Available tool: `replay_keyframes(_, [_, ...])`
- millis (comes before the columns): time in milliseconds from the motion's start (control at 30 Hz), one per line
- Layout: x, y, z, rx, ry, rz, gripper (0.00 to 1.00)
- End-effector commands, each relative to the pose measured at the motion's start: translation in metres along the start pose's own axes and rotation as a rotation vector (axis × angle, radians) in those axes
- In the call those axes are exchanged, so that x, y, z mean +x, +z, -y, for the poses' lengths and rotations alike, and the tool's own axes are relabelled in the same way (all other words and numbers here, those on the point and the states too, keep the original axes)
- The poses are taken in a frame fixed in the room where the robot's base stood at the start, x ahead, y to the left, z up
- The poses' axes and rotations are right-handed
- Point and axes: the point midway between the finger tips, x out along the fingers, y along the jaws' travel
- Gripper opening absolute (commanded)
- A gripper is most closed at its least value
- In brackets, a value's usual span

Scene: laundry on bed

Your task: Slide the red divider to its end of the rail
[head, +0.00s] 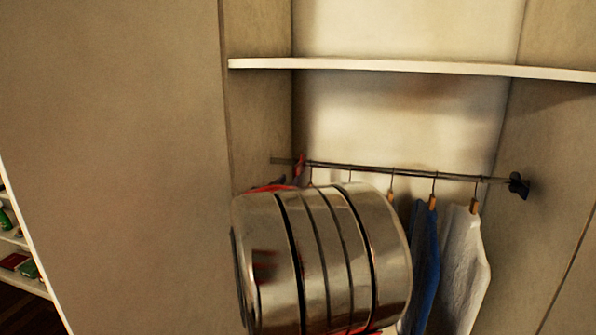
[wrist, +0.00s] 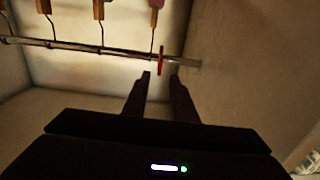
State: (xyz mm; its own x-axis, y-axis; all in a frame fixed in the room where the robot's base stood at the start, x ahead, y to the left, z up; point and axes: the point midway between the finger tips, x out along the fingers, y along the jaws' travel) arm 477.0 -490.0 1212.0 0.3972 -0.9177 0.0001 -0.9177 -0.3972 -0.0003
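The red divider (wrist: 161,60) is a thin red disc on the rail (wrist: 115,51) in the wrist view, close to the rail's end at the wall. In the head view the divider (head: 300,164) shows as a small red piece near the left end of the rail (head: 345,167). My gripper (wrist: 160,76) is open in the wrist view, its two dark fingers pointing at the rail, one to either side of the divider's line. The fingertips appear just short of the divider; contact is not clear. In the head view my metal arm hides the gripper.
Hangers with a blue garment (head: 426,265) and a white garment (head: 464,265) hang on the rail right of my arm. A dark bracket (head: 518,186) holds the rail's right end. A white shelf (head: 410,67) is above. A short bare rail stretch lies between divider and wall.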

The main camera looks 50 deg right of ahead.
Motion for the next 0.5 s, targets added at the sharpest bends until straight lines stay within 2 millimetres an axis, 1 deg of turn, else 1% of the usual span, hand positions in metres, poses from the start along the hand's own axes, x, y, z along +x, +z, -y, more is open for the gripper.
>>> replay_keyframes(33, [0.008,0.001,-0.001,0.0,0.002,0.001,0.25])
replay_keyframes(500, [0.072,0.001,-0.001,-0.001,0.002,0.001,0.25])
